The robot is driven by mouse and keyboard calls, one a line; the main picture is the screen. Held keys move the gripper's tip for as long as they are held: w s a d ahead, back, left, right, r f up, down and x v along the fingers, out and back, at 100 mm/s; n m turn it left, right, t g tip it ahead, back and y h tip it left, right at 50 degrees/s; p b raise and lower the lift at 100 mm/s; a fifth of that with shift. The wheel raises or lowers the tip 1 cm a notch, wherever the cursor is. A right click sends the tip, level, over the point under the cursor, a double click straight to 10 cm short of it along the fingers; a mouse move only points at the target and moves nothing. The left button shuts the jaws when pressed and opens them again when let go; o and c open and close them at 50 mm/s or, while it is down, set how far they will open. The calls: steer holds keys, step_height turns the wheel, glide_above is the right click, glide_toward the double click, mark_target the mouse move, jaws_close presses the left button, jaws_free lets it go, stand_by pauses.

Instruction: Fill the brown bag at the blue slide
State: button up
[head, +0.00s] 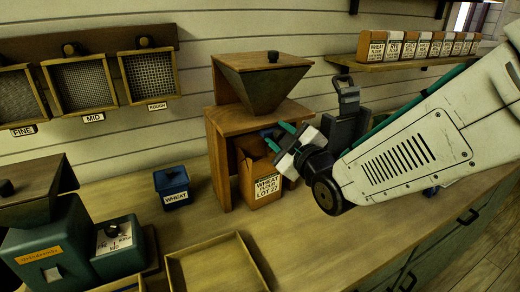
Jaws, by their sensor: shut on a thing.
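The brown bag (262,182), labelled WHEAT FLOUR LOT 23, stands upright on the counter with its top open. It stands inside a wooden stand (218,165), under a dark funnel-shaped hopper (265,88). The blue slide (268,132) shows in part below the hopper, just above the bag. My gripper (280,137) reaches in from the right, its teal fingers shut on the blue slide at the front of the stand. The fingers and wrist hide part of the slide and the bag's upper right. I cannot tell whether flour is in the bag.
A blue WHEAT tin (172,188) stands left of the stand. An empty wooden tray (215,268) lies in front. A green mill (60,245) is at lower left. Framed sieves (80,85) hang on the wall. Several bags stand on a shelf (400,64) at upper right.

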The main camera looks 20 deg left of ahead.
steer(key=shift+v, duration=0.8)
steer(key=shift+s+d+r, duration=0.1)
steer(key=shift+s+d, duration=0.05)
stand_by(1.3)
steer(key=shift+x, duration=1.1)
steer(key=shift+r, duration=0.15)
steer(key=o, duration=0.9)
steer(key=shift+o, duration=0.2)
